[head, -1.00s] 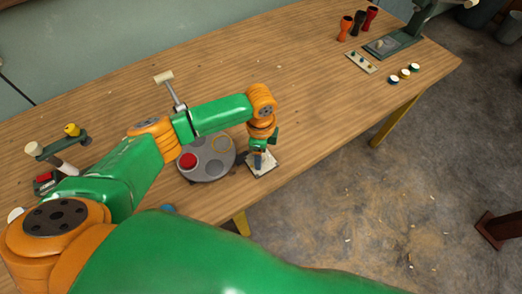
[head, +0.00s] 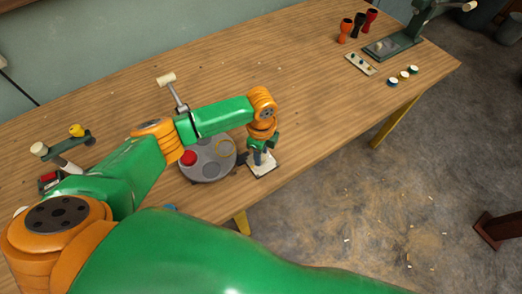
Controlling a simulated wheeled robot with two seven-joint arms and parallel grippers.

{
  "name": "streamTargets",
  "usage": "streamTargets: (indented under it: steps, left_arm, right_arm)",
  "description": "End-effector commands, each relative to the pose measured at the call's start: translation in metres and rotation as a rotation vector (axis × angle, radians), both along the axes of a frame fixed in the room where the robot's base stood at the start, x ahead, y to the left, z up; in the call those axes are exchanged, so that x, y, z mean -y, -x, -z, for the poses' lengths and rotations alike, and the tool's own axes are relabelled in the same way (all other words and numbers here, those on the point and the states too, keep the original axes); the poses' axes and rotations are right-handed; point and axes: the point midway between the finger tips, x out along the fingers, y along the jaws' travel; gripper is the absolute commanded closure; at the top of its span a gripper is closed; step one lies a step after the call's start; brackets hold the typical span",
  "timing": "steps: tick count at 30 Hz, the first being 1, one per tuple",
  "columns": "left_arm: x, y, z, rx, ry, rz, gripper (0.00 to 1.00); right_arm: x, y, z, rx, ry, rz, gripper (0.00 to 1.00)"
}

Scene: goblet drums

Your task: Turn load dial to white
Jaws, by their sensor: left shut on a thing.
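A small pale square plate (head: 267,168) lies near the front edge of the table, just right of a grey round disc (head: 212,172). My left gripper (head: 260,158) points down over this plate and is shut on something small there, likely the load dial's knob. The fingers and wrist hide the knob, so its pointer and any white mark cannot be made out. My right gripper is out of view.
A lever with a pale handle (head: 166,79) stands behind the disc. A green device with a yellow knob (head: 76,130) is at left. Goblet-shaped drums (head: 358,24), a pale strip with pegs (head: 361,64) and a green press (head: 394,46) stand far right. The table's middle is clear.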

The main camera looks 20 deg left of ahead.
Motion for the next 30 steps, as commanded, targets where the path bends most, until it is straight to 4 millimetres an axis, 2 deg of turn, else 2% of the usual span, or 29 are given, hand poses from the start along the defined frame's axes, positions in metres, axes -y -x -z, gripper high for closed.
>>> streamTargets:
  steps: [12, 30]
  left_arm:
    - [0.001, 0.001, 0.0, -0.003, 0.003, 0.393, 1.0]
    - [0.0, 0.001, 0.001, -0.002, 0.001, 0.958, 1.0]
  right_arm:
    - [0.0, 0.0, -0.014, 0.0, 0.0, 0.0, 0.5]
    - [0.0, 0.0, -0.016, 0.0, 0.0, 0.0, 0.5]
